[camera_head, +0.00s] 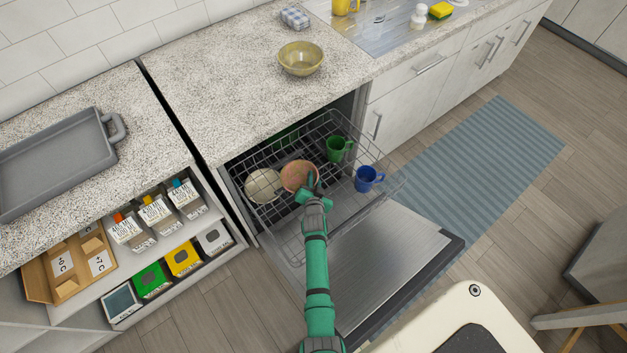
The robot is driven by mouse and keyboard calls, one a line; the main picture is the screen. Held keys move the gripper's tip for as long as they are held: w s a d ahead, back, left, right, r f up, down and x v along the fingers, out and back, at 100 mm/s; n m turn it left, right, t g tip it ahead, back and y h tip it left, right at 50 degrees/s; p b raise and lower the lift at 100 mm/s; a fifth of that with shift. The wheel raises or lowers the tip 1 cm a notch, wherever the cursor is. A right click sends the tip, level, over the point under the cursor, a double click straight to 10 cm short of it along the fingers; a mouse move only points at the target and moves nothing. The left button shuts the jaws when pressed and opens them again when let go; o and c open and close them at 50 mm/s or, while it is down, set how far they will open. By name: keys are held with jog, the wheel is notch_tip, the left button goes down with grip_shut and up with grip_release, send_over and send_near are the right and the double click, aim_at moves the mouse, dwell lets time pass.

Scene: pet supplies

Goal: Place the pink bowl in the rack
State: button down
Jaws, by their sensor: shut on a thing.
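The pink bowl (297,176) is at the pulled-out dishwasher rack (344,139), between a cream dish and a green cup. My gripper (312,186) is at the bowl's near right side, shut on its edge. The fingertips are small and partly hidden against the bowl. I cannot tell whether the bowl rests on the wires or is held just above them.
In the rack are a cream dish (263,186), a green cup (338,149) and a blue mug (368,179). The open dishwasher door (385,250) lies below. A yellow bowl (300,59) stands on the counter above. Open shelves with boxes are at left.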

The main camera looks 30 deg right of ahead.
jog(key=shift+f, duration=0.6)
jog(key=c, duration=1.7)
grip_release()
jog(key=shift+o, duration=0.2)
jog(key=shift+s, duration=0.1)
jog(key=shift+v, duration=3.75)
